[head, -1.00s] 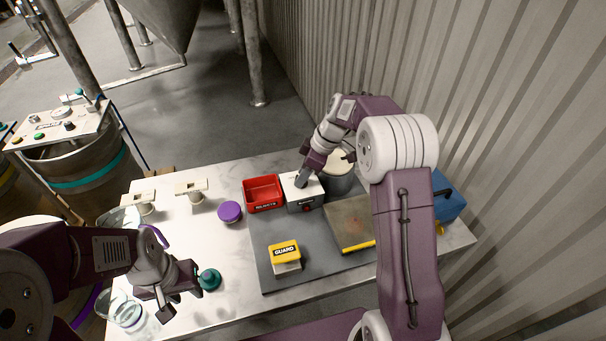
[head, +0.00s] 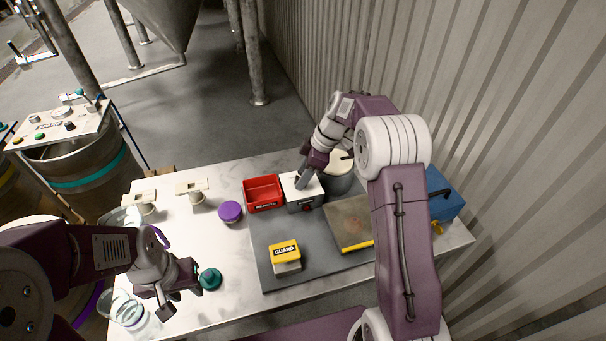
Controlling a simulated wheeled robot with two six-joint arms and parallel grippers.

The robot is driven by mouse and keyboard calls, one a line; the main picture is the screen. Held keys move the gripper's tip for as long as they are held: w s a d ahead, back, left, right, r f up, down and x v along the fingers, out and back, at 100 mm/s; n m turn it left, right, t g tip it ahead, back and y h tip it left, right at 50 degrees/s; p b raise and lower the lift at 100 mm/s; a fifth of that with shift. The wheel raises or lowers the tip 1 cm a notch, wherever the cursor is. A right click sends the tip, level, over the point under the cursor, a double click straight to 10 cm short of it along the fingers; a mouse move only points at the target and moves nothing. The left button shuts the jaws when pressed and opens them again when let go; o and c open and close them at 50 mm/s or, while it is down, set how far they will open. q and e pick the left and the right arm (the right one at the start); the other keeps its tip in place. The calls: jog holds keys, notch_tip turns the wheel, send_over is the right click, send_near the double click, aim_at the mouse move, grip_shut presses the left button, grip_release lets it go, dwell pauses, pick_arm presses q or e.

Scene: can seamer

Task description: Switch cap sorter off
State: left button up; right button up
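A small grey box with a white top and a red knob on its front (head: 306,207) stands at the back of the grey mat, beside the red bin. It looks like the cap sorter; I can read no label naming it so. My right gripper (head: 302,182) points down at the white top of this box. Its fingers look closed together, and nothing shows between them. They hide part of the top, and I cannot tell whether they touch it. My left gripper (head: 183,290) is open and empty at the table's front left, close to a teal knobbed piece (head: 210,279).
The red bin (head: 263,192) stands left of the box, a pale-lidded pot (head: 340,179) behind right. A yellow GUARD block (head: 285,257) and a yellow-edged plate (head: 350,222) lie on the mat. A purple cap (head: 230,212), glass jars (head: 128,313) and a blue box (head: 444,195) stand around.

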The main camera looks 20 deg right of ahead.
pick_arm(q)
jog(key=shift+r+p, duration=0.85)
pick_arm(e)
jog(key=v, duration=0.9)
